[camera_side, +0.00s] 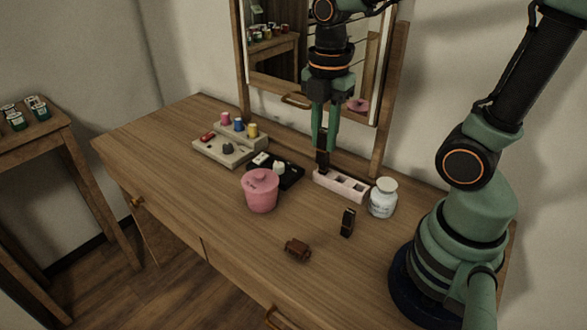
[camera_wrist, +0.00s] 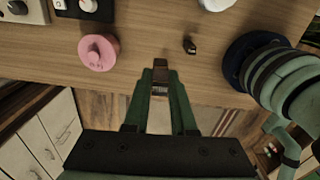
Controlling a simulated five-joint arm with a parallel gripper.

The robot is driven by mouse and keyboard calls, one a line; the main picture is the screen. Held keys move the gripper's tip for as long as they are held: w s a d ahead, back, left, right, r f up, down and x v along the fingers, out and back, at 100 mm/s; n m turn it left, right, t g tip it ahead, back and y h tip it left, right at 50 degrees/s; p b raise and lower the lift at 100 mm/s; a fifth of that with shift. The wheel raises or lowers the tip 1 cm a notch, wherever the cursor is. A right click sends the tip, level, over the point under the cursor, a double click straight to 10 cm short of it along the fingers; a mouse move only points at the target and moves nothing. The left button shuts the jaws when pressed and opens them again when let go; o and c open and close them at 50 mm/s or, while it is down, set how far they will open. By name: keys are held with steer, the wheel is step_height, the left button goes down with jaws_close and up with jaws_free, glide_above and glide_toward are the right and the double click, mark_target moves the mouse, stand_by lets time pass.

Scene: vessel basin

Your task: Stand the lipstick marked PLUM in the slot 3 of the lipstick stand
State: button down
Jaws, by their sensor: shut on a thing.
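My gripper (camera_side: 324,150) points down and is shut on a dark lipstick (camera_side: 322,162). In the wrist view my gripper (camera_wrist: 160,92) has the lipstick (camera_wrist: 160,76) between its fingertips. It has a pale label whose small letters I cannot read for sure. The pale pink lipstick stand (camera_side: 341,186) is on the table by the mirror. In the side view the lipstick's lower end overlaps the stand's left end, which it partly hides. The stand does not show in the wrist view around the fingertips, so the lipstick seems held in the air, apart from it.
A black lipstick (camera_side: 347,222) stands near a brown object (camera_side: 297,250). A white jar (camera_side: 382,198) stands right of the stand, a pink lidded pot (camera_side: 262,190) to its left. A black tray (camera_side: 288,176) and a grey organizer (camera_side: 215,151) lie farther left. The front table is mostly clear.

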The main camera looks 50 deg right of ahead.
mark_target(325, 130)
step_height(325, 130, up, 2)
steer(key=shift+r, duration=0.25)
steer(key=shift+d+r, duration=0.1)
steer(key=shift+r, duration=0.15)
steer(key=shift+d+r+m, duration=0.2)
steer(key=shift+d+m, duration=0.05)
steer(key=shift+m, duration=0.25)
steer(key=s+d+m, duration=0.3)
steer(key=d+m, duration=0.9)
steer(key=m, duration=0.6)
steer(key=f, duration=1.9)
steer(key=shift+s+a+f, duration=0.1)
steer(key=shift+s, duration=0.1)
steer(key=shift+f, duration=0.15)
steer(key=c, duration=0.7)
jaws_free()
steer(key=shift+c, duration=0.2)
